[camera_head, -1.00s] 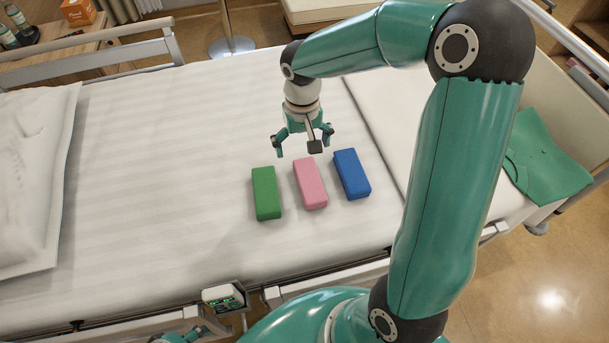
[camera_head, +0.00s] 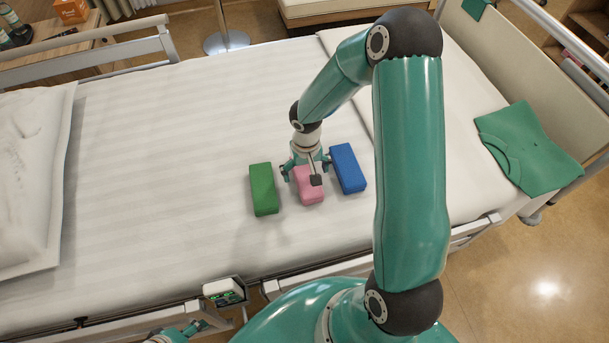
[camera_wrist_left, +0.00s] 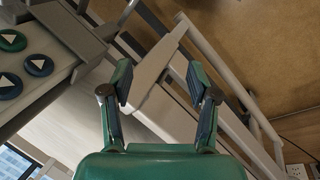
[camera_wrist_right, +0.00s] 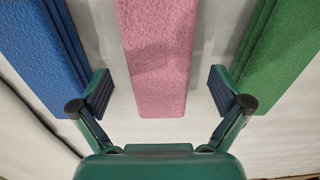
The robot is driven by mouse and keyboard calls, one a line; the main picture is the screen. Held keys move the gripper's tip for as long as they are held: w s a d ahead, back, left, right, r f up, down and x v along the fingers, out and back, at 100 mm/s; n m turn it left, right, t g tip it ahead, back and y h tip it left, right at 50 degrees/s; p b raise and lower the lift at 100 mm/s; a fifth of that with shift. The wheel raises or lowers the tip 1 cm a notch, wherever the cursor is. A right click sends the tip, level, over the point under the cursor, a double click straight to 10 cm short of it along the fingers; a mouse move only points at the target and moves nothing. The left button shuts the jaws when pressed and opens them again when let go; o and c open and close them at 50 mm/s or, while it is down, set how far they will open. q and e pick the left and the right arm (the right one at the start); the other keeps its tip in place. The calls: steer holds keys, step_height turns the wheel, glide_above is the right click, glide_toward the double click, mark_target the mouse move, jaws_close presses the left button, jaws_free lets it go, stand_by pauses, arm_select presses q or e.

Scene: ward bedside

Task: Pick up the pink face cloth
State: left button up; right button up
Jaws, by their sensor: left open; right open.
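The pink face cloth (camera_head: 309,196) is a folded block lying on the bed between a green cloth and a blue cloth. In the right wrist view the pink cloth (camera_wrist_right: 157,55) runs between the fingertips, with a gap on each side. My right gripper (camera_head: 305,168) is open over its far part, and partly hides it in the head view. The right gripper's fingers (camera_wrist_right: 157,92) are apart and hold nothing. My left gripper (camera_wrist_left: 160,90) is open and empty beside the bed frame, and only a part shows at the bottom of the head view.
The green cloth (camera_head: 263,190) lies left of the pink one and the blue cloth (camera_head: 348,168) right of it, with narrow gaps. A green garment (camera_head: 528,150) lies at the right. A control box (camera_head: 223,292) hangs at the near edge.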

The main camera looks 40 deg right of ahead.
steer(key=shift+f, duration=0.5)
steer(key=c, duration=1.2)
steer(key=shift+r, duration=0.1)
